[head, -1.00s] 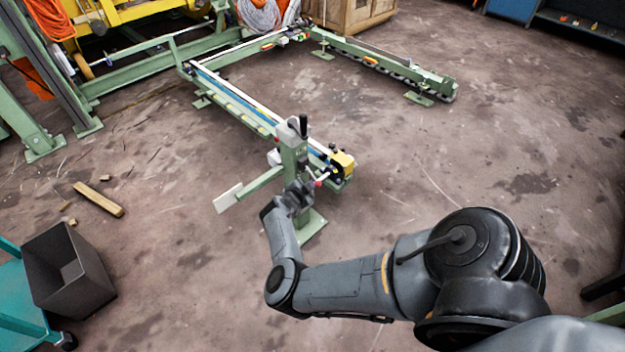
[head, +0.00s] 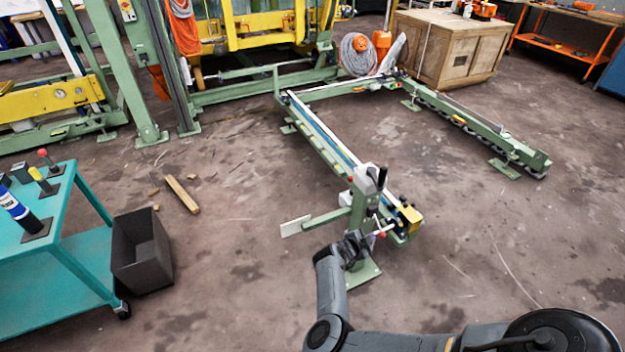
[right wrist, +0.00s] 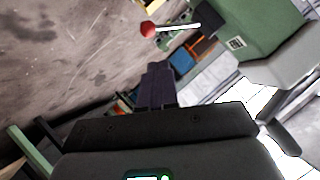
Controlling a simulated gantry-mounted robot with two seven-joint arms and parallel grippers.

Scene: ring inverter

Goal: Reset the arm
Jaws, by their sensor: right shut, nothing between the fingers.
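The green post (head: 366,205) of the ring inverter stands at the near end of the long green rail (head: 325,145). A green side arm (head: 328,216) with a pale flat plate (head: 295,227) sticks out to the left from the post. A lever with a red knob (head: 382,234) is on the post; the red knob also shows in the right wrist view (right wrist: 148,29). My right gripper (head: 354,247) is low in front of the post, close to the lever; contact cannot be told. Its dark fingers (right wrist: 156,85) are together and empty. My left gripper is out of view.
A teal cart (head: 60,235) with tools and a dark bin (head: 142,255) stand at the left. A wooden crate (head: 450,50) is at the back. A second green rail (head: 470,120) runs at the right. The floor between the rails and at the right is clear.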

